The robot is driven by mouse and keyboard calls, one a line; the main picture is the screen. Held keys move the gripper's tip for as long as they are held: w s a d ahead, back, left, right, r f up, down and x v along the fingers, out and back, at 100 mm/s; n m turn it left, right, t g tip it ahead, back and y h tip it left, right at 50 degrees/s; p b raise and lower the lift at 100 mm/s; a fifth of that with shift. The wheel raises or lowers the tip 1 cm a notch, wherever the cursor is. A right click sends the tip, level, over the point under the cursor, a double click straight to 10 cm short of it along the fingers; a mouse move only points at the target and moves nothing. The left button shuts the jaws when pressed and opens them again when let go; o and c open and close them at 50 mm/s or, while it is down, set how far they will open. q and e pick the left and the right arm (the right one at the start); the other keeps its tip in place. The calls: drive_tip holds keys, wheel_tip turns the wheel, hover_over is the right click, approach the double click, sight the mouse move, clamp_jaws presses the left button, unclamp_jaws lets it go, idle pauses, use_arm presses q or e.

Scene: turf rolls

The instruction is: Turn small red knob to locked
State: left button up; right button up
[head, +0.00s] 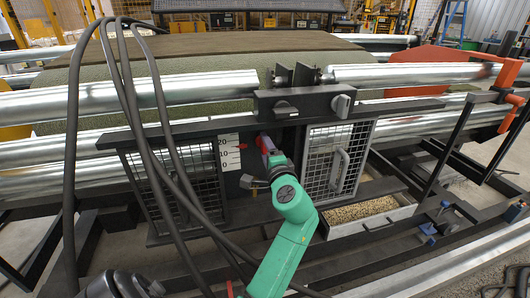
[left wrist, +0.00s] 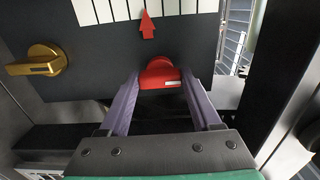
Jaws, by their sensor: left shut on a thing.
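The small red knob (left wrist: 160,74) is on a dark panel in the left wrist view, below a red upward arrow (left wrist: 147,25) and a white scale. It has a rounded top and a small pale label at its lower right. My left gripper (left wrist: 160,90) has its purple fingers on either side of the knob, shut on it. In the head view my left gripper (head: 268,149) reaches up to the panel beside the white number scale (head: 229,152). The knob is mostly hidden there.
A gold knob (left wrist: 36,60) sits left of the red one. Above are a black knob (head: 285,108) and a grey knob (head: 341,104). A mesh door (head: 322,160) with a handle is close right of my arm. Black cables (head: 72,130) hang at the left.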

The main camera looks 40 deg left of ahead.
use_arm(q)
drive_tip(key=shift+r, duration=0.3)
drive_tip(key=o, duration=1.1)
drive_tip(key=shift+w, duration=0.1)
drive_tip(key=shift+o, duration=1.4)
drive_tip(key=shift+f, duration=0.1)
drive_tip(key=shift+w+f, duration=0.1)
drive_tip(key=shift+f, duration=0.1)
